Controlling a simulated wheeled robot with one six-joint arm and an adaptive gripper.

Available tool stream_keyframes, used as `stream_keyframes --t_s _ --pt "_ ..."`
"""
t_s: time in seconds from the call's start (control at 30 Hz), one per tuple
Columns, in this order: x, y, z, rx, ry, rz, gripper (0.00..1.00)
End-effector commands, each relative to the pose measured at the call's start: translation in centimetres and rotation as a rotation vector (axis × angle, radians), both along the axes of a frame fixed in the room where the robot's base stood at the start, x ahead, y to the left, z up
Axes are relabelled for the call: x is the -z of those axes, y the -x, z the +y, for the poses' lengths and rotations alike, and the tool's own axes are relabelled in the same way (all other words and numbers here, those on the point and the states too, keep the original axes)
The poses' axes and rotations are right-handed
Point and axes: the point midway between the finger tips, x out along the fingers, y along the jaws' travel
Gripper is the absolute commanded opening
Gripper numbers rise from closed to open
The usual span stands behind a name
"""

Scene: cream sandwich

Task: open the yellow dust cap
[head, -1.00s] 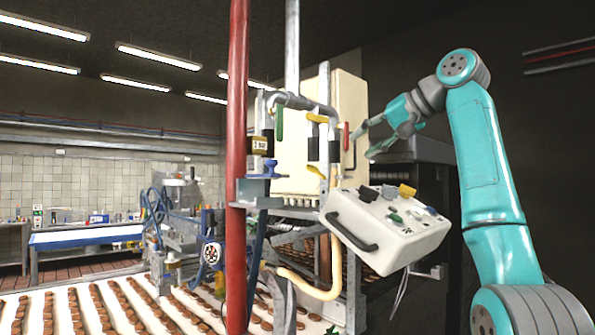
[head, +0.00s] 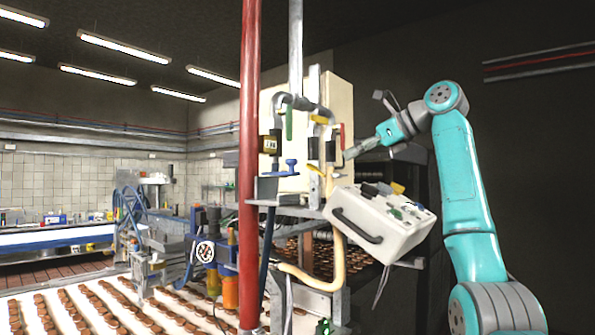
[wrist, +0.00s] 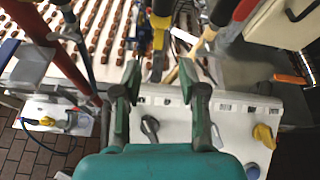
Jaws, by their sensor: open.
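A small yellow cap (head: 397,187), which looks like the dust cap, sits on the top face of a tilted white box (head: 375,232). In the wrist view the yellow cap (wrist: 264,135) is on the right of the white box (wrist: 175,120). I cannot tell whether it is open or shut. My gripper (head: 352,152) is above the box, apart from it, left of the cap in the head view. In the wrist view my gripper (wrist: 160,75) has its fingers spread, with nothing held; the cap lies to their right.
Dark and green fittings (head: 410,208) share the box's top. A red pipe (head: 250,165), a yellow valve handle (head: 319,119) and a red handle (head: 342,136) stand left of my gripper. A cream cabinet (head: 335,95) is behind. A conveyor (head: 90,312) carries rows of biscuits.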

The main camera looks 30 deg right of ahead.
Motion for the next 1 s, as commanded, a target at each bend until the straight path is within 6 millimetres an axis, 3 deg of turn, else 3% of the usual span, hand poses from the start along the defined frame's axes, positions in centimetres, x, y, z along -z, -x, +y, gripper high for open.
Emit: stream_keyframes --t_s 0.13,0.33,0.8,1.0 --pt "0.1 0.7 -1.4 0.067 -0.121 0.040 0.42" --pt "0.5 0.1 -1.3 0.084 -0.159 0.055 0.42" --pt "3.4 -6.5 1.1 0.083 -0.156 0.054 0.42" --pt "4.1 -8.1 1.7 0.083 -0.156 0.053 0.42"
